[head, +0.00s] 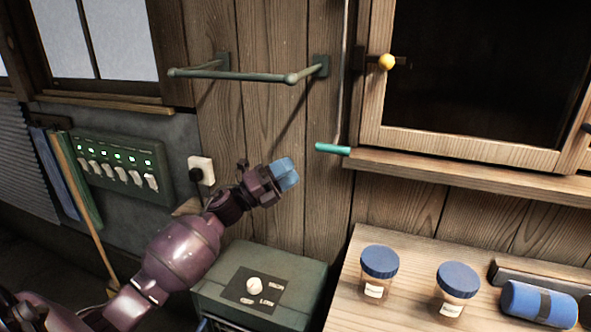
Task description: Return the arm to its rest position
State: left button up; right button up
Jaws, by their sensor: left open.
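My left arm (180,250) comes in from the lower left and reaches up toward the wooden wall. Its left gripper (285,174) is raised above the grey-green box, in front of the wall planks. Its blue fingertips point to the right; the jaws are open and I see nothing held between them. The gripper is below the green wall rail and left of the teal-handled cord, apart from both. My right gripper is not in view.
A box with a dial (254,284) stands below the gripper. A green rail (232,76) juts from the wall above. A teal handle (332,149) hangs by the cabinet (450,155). Blue-lidded jars (379,263) stand on the wooden table (350,310). A switch panel (115,168) is left.

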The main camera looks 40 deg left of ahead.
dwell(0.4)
pick_arm(q)
jog(key=s+d+f+n+g+y, duration=0.15)
jog(key=s+f+n+y, duration=0.25)
jog(key=f+n+y, duration=0.5)
jog(key=s+d+f+n+y, duration=0.2)
jog(key=s+f+n+y, duration=0.15)
jog(key=f+n, duration=0.95)
jog(key=s+d+f+n+g, duration=0.2)
jog(key=s+d+f+n, duration=0.1)
jog(key=s+f, duration=0.4)
jog(key=s+d+f+n+g, duration=0.3)
jog(key=s+d+f+n, duration=0.1)
jog(key=s, duration=1)
notch_tip(320, 180, down, 3)
jog(key=shift+d+r+y, duration=0.15)
jog(key=shift+d+y, duration=0.3)
jog(key=shift+d, duration=0.15)
jog(key=shift+g, duration=0.25)
